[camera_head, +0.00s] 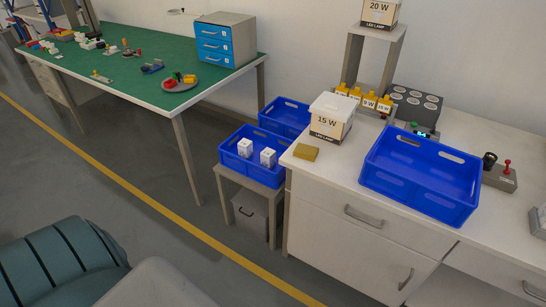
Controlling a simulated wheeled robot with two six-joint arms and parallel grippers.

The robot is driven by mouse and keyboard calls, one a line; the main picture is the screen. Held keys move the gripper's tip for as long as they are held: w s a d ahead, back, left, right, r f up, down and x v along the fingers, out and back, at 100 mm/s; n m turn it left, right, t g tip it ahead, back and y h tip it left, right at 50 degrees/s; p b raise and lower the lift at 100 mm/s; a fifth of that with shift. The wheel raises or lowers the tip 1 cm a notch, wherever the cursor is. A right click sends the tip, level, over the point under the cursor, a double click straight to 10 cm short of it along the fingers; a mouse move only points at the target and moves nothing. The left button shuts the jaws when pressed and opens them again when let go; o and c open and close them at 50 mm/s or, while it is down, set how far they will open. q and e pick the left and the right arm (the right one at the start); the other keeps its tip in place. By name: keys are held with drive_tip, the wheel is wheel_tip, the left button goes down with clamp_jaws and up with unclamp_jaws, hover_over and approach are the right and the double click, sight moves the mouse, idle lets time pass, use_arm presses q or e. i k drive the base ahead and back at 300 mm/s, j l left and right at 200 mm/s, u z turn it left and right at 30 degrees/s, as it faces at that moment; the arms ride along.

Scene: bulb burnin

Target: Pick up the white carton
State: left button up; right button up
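Another white carton (380,13) labelled "20 W" stands on the raised shelf behind and is cut off by the top edge of the picture. Neither of my grippers shows in the head view.
An empty blue crate (417,203) sits on the workbench (330,185). A tan block (306,152) lies at its left edge. Yellow numbered pieces (369,101), a grey box with round tops (415,104) and a red-knobbed control box (499,178) stand behind and right. Floor is clear at left.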

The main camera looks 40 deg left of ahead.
sight(268, 156)
drive_tip(key=i+j, duration=0.3)
drive_tip(key=j, duration=0.2)
drive_tip(key=i+j+u, duration=0.1)
drive_tip(key=i+j, duration=0.2)
drive_tip(key=j, duration=0.2)
drive_tip(key=i+j, duration=0.3)
drive_tip(key=j, duration=0.2)
drive_tip(key=i+j+u, duration=0.1)
drive_tip(key=i+j, duration=0.2)
drive_tip(key=j, duration=0.15)
